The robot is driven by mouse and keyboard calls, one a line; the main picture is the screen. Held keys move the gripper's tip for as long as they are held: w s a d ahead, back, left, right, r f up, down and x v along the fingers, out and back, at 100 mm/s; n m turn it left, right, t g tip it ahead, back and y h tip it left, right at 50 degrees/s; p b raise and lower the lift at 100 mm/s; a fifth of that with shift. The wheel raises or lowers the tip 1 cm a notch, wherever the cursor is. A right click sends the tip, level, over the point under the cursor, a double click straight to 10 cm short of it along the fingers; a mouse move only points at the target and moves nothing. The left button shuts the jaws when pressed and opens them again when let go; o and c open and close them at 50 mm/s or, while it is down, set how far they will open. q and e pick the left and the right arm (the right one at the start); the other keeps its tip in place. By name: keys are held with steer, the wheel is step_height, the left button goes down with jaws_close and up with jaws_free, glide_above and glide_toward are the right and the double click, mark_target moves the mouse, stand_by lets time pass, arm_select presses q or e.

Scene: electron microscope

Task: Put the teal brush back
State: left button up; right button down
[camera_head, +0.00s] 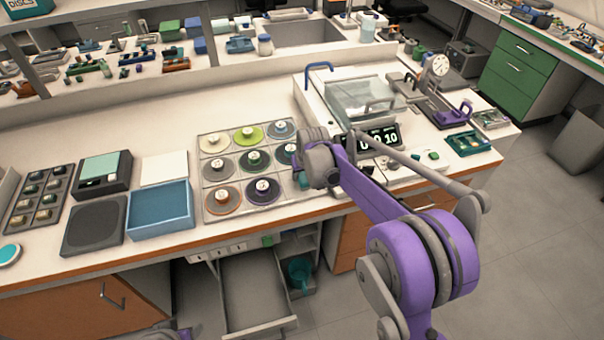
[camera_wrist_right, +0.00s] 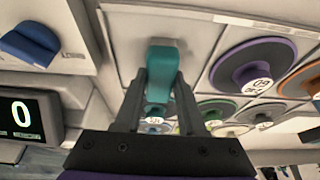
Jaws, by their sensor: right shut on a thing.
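My right gripper (camera_wrist_right: 165,88) is shut on the teal brush (camera_wrist_right: 163,64) in the right wrist view. The brush's teal block stands out between the fingertips, over a pale bare strip beside the disc tray's purple disc. Whether the brush touches that surface I cannot tell.
The tray holds several coloured discs, including a purple one (camera_wrist_right: 252,68). A digital display (camera_head: 380,138) and a glass-covered machine (camera_head: 365,97) stand right of my wrist. A blue open box (camera_head: 160,212) and a dark pad (camera_head: 93,226) lie left. An open drawer (camera_head: 255,290) juts out below the bench.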

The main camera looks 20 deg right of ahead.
steer(key=c, duration=0.5)
jaws_free()
steer(key=shift+r, duration=0.1)
steer(key=p+v, duration=0.1)
steer(key=v, duration=1.1)
steer(key=s+f, duration=0.3)
steer(key=s, duration=1.3)
steer(key=s+f, duration=0.4)
steer(key=s, duration=1.2)
steer(key=shift+s+f, duration=0.25)
steer(key=shift+s, duration=0.1)
steer(key=shift+d, duration=0.1)
